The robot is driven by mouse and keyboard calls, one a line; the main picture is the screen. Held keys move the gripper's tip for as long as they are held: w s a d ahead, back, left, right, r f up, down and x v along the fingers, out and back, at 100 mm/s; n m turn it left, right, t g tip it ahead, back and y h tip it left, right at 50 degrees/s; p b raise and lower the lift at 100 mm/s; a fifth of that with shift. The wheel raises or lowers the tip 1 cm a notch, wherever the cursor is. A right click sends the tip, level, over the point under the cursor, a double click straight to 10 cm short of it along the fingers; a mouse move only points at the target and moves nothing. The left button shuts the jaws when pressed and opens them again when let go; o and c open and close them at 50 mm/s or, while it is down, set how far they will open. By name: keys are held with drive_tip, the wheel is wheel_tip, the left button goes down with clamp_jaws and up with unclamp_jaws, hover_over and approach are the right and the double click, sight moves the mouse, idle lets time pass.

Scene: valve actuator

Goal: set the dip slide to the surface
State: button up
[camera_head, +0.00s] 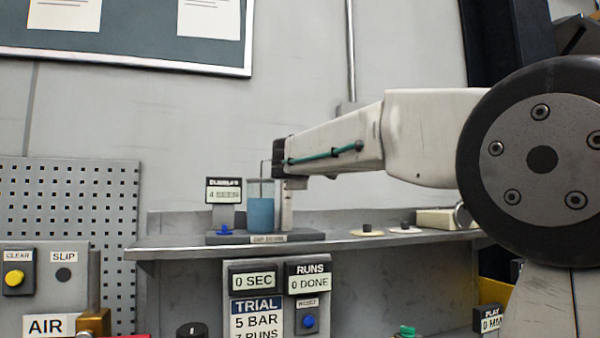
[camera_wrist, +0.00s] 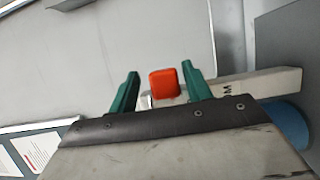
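In the head view a clear beaker (camera_head: 260,206) of blue liquid stands on a dark labelled base (camera_head: 225,238). A pale upright post (camera_head: 288,205) rises beside it. A thin bent rod (camera_head: 263,168) shows above the beaker; its lower end is too small to make out. My gripper (camera_wrist: 160,74) shows green fingers in the wrist view, spread on either side of a red-orange block (camera_wrist: 164,84). A gap shows at the left finger; the right finger is close, and contact is unclear. The post, with lettering, shows behind the fingers in the wrist view (camera_wrist: 262,84). Blue shows at lower right.
The beaker base stands on a grey shelf (camera_head: 400,244). A small sign (camera_head: 224,191) stands left of the beaker. Dark-knobbed discs (camera_head: 367,229) and a pale block (camera_head: 437,219) lie to the right. Below are display panels (camera_head: 257,312); a pegboard (camera_head: 70,195) is at left.

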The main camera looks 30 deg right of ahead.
drive_tip(key=v, duration=0.8)
drive_tip(key=shift+d, duration=0.1)
idle(0.3)
drive_tip(key=s+f+m+g+y, duration=0.1)
drive_tip(key=s+f+m+g, duration=0.15)
drive_tip(key=s+f, duration=0.4)
drive_tip(key=s+f+m+g+y, duration=0.1)
drive_tip(key=s+f+m+g, duration=0.15)
drive_tip(key=f, duration=0.65)
drive_tip(key=s+f+m+g+y, duration=0.1)
drive_tip(key=s+f+m+g, duration=0.1)
drive_tip(key=s+f+g, duration=0.45)
drive_tip(key=s+a+f+m+g+y, duration=0.1)
drive_tip(key=s+a+f+m+y, duration=0.1)
drive_tip(key=s+f, duration=0.7)
drive_tip(key=s+a+f+m+g+y, duration=0.1)
drive_tip(key=s+a+f+y, duration=0.4)
drive_tip(key=s, duration=0.7)
wheel_tip(320, 180, down, 5)
drive_tip(key=shift+s+a+r+m, duration=0.2)
drive_tip(key=shift+a+m, duration=0.4)
drive_tip(key=shift+a, duration=0.65)
drive_tip(key=shift+w, duration=0.1)
